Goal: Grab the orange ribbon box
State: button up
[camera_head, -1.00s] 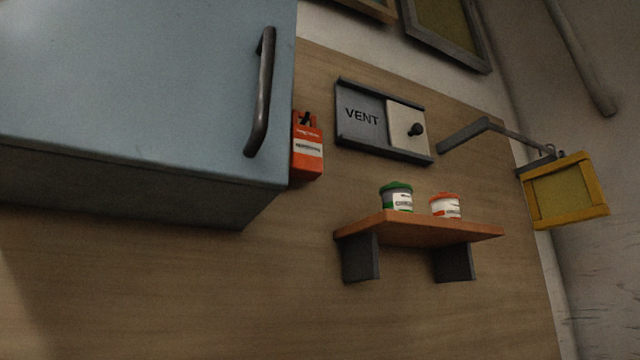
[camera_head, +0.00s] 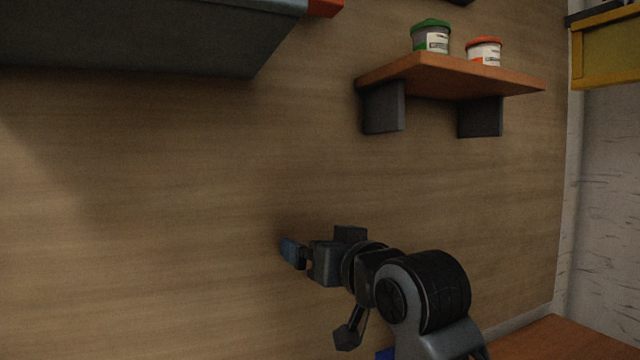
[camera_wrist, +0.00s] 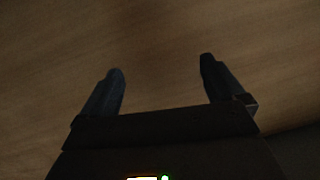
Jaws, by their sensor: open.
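Only the lower end of an orange box (camera_head: 325,8) shows at the top edge of the head view, beside the blue-grey cabinet; the rest is out of the picture. My gripper (camera_head: 292,252) is in front of the wooden wall panel, well below the orange box and the shelf. In the wrist view its two fingers (camera_wrist: 161,68) are spread apart, with only wood panel beyond them and nothing between them. The box does not show in the wrist view.
The cabinet (camera_head: 150,35) juts out at the upper left. A wooden shelf (camera_head: 450,80) on dark brackets holds a green-lidded tub (camera_head: 431,38) and an orange-lidded tub (camera_head: 485,51). A yellow frame (camera_head: 603,80) is at the right edge. The panel's middle is clear.

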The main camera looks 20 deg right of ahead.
jog(key=r, duration=0.4)
jog(key=w+r, duration=0.1)
jog(key=r, duration=0.8)
jog(key=shift+w+d+r+p, duration=0.15)
jog(key=shift+w+p, duration=0.2)
jog(key=shift+n+t, duration=0.3)
jog(key=r, duration=0.7)
jog(key=s+r, duration=0.1)
jog(key=r, duration=0.3)
jog(key=shift+s+d+r+p, duration=0.1)
jog(key=shift+r+p, duration=0.1)
jog(key=shift+p, duration=0.2)
jog(key=s+r+h+p, duration=0.1)
jog(key=s+r, duration=0.3)
jog(key=r, duration=0.5)
jog(key=s+r, duration=0.4)
jog(key=r, duration=0.5)
jog(key=p, duration=0.3)
send_over(320, 10)
jog(key=c, duration=1.1)
